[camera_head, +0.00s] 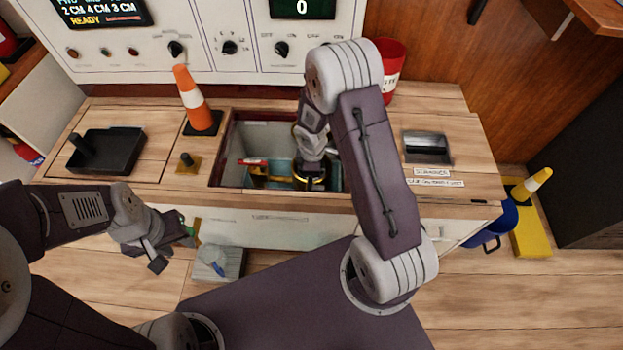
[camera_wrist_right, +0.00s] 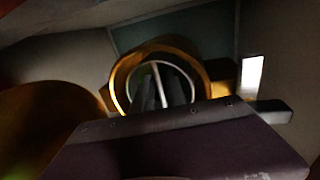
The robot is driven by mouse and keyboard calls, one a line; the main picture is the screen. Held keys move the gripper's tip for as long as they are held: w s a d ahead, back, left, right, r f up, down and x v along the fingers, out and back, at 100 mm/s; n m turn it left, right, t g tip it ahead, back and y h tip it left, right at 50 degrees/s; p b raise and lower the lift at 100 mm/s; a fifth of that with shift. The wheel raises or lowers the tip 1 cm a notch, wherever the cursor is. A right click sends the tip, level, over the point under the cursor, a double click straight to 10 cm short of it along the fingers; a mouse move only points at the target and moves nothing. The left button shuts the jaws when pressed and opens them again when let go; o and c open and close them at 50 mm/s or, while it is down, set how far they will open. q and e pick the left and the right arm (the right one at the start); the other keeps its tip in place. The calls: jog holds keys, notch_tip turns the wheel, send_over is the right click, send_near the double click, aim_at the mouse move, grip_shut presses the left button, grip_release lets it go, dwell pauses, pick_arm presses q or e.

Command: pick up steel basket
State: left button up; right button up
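I cannot surely pick out the steel basket. In the right wrist view, a pale metal-looking ring with a bar across it (camera_wrist_right: 184,70) sits inside a yellow ring (camera_wrist_right: 122,72) and may be part of it. My right gripper (camera_head: 312,180) reaches down into the open counter well (camera_head: 228,150). Its dark fingers (camera_wrist_right: 160,95) show in front of the rings; whether they grip anything is unclear. My left gripper (camera_head: 174,250) is open and empty in front of the counter, at the left.
Inside the well lie a red item (camera_head: 252,161) and yellow items. An orange cone (camera_head: 192,95) and a black tray (camera_head: 108,150) stand on the counter left. A red bin (camera_head: 388,70) stands behind.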

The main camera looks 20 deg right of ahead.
grip_shut()
jog(key=shift+r, duration=0.1)
dwell(1.2)
